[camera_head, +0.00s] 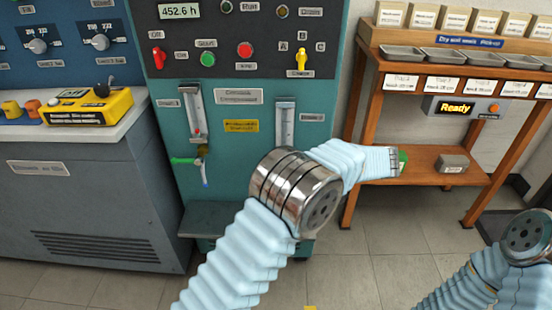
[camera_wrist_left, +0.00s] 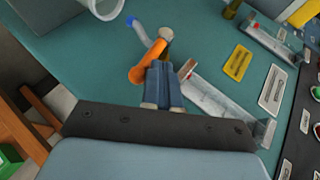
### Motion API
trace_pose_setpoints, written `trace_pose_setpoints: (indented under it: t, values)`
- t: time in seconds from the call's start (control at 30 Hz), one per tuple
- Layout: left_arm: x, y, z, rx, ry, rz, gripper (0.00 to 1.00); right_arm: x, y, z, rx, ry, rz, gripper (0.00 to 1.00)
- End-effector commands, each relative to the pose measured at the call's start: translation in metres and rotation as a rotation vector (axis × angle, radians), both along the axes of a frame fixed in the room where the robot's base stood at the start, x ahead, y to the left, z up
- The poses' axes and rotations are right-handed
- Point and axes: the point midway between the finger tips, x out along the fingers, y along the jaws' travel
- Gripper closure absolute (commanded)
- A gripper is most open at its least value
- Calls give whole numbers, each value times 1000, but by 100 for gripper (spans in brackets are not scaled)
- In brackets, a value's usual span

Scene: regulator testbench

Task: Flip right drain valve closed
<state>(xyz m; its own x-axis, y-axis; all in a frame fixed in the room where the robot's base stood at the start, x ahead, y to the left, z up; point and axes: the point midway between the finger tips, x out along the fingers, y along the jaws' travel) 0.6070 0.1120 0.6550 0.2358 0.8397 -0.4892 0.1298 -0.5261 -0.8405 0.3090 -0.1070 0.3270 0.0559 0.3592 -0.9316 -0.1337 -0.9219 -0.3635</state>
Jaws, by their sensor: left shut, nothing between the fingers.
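The right drain valve shows in the left wrist view, with an orange lever (camera_wrist_left: 148,62) on a small brass body (camera_wrist_left: 166,34) and a blue outlet tube (camera_wrist_left: 138,30). The lever points down-left in that view, roughly across the line of the gauge (camera_wrist_left: 220,100) and tube. My left gripper (camera_wrist_left: 162,68) is shut and empty, its fingertips right beside the lever; contact is unclear. In the head view my left arm hides this valve and the left gripper. The other drain valve, with a green lever (camera_head: 183,161), shows left of it. My right gripper is out of the picture.
The teal cabinet (camera_head: 245,155) carries the left gauge (camera_head: 193,115) and right gauge (camera_head: 284,125). A white round container (camera_wrist_left: 104,7) is near the tube. A wooden shelf (camera_head: 430,160) stands to the right, and a grey cabinet (camera_head: 90,205) to the left.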

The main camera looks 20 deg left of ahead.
Motion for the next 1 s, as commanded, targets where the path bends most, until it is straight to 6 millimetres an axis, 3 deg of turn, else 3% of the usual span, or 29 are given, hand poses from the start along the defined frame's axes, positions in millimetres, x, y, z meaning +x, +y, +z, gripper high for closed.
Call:
trace_pose_setpoints:
  t: [0.33,1.0]
  values:
    - [1,-4,-11,36,11,0,100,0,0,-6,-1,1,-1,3]
    - [1,-5,-13,32,13,-1,100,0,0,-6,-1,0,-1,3]
